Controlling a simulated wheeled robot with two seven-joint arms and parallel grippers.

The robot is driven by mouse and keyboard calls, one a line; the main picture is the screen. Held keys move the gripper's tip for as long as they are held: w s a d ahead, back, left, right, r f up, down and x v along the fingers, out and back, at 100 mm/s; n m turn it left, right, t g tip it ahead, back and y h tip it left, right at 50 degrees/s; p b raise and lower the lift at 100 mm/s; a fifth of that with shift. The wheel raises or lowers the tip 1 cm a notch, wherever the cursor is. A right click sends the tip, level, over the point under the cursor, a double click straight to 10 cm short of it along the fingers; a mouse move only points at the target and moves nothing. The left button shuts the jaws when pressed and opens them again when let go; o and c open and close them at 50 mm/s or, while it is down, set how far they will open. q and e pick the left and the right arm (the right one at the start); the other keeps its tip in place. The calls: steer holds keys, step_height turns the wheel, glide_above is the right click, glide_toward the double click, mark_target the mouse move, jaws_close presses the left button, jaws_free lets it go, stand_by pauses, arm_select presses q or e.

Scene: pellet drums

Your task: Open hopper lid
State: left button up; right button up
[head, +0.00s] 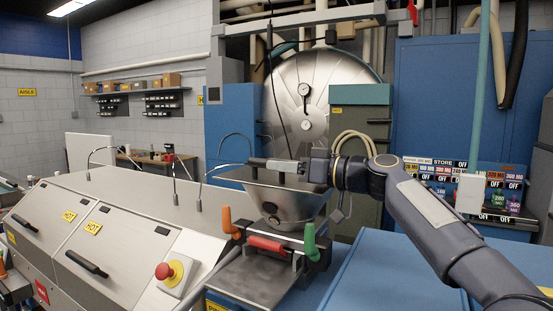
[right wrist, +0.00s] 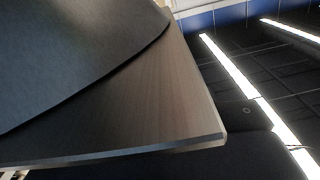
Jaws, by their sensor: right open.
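The steel hopper (head: 284,207) stands in the middle of the head view, a funnel with a wide flared rim. My right gripper (head: 262,163) reaches in from the right and is at the hopper's top, over the rim. It is open, and I see nothing held in it. The gripper and wrist hide part of the hopper's top, so I cannot tell how its lid stands. The right wrist view shows a large brownish metal plate (right wrist: 175,100) close up, partly behind a dark curved surface; I cannot tell whether it is the lid. My left gripper is not in view.
Below the hopper are an orange handle (head: 227,222), a green handle (head: 309,240) and a red grip (head: 266,244). A grey machine with lids marked HOT (head: 93,227) and a red stop button (head: 165,270) stands left. A blue surface (head: 385,270) lies under my right arm.

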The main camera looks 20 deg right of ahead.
steer(key=shift+x, duration=1.05)
steer(key=shift+c, duration=0.2)
jaws_close()
